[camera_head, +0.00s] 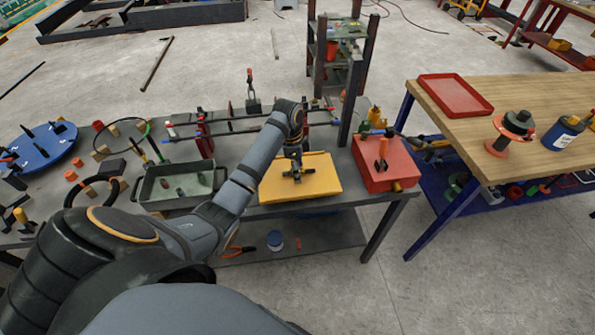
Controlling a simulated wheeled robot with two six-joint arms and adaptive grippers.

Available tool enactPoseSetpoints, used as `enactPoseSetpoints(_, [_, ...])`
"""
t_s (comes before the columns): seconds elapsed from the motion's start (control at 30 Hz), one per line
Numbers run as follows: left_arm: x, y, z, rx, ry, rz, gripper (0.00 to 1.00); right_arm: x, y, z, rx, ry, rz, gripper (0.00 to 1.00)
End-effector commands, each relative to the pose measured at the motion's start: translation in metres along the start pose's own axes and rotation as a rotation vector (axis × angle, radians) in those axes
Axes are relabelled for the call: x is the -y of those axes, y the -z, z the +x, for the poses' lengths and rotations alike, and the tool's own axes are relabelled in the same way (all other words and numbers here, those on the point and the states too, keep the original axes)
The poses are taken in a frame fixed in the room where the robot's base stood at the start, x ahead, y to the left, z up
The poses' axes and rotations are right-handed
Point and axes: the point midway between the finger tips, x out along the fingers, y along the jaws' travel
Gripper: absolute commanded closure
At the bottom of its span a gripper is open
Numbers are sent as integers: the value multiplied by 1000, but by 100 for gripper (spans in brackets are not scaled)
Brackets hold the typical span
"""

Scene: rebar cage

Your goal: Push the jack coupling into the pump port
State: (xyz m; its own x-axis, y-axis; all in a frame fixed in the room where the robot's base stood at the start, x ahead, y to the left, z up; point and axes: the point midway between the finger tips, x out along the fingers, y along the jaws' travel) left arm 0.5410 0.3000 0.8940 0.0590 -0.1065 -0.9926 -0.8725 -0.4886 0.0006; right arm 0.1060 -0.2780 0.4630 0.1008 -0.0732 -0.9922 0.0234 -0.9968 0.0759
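A red box-shaped unit (384,162), which looks like the pump, sits at the right end of the grey table. An orange lever stands on its top. A small brass-coloured fitting (397,186), possibly the port, shows low on its front right. My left gripper (297,175) points down over a yellow slab (322,184), left of the red unit and apart from it. Its dark fingers are too small to tell whether they are open or hold something. I cannot make out the jack coupling with certainty. My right gripper is out of view.
A grey-green tray (151,199) with small dark parts stands left of the slab. A rebar rack runs behind it. A blue round plate (43,146) lies far left. A wooden bench (520,88) with a red tray (455,95) stands right, beyond a floor gap.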

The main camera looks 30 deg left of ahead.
Motion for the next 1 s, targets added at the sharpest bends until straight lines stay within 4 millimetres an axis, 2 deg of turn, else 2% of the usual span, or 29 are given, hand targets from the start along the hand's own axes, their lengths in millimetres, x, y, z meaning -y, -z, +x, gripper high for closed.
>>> enactPoseSetpoints(0.23, [0, 0, 4, 1, 1, 0, 44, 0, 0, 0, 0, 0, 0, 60])
enactPoseSetpoints(0.27, [0, 0, 4, 1, 1, 0, 47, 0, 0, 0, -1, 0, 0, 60])
enactPoseSetpoints(0.67, [0, 0, 4, 1, 1, 0, 100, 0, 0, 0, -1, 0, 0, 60])
enactPoseSetpoints(1.0, [0, 0, 2, 0, 2, 0, 100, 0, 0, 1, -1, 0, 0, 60])
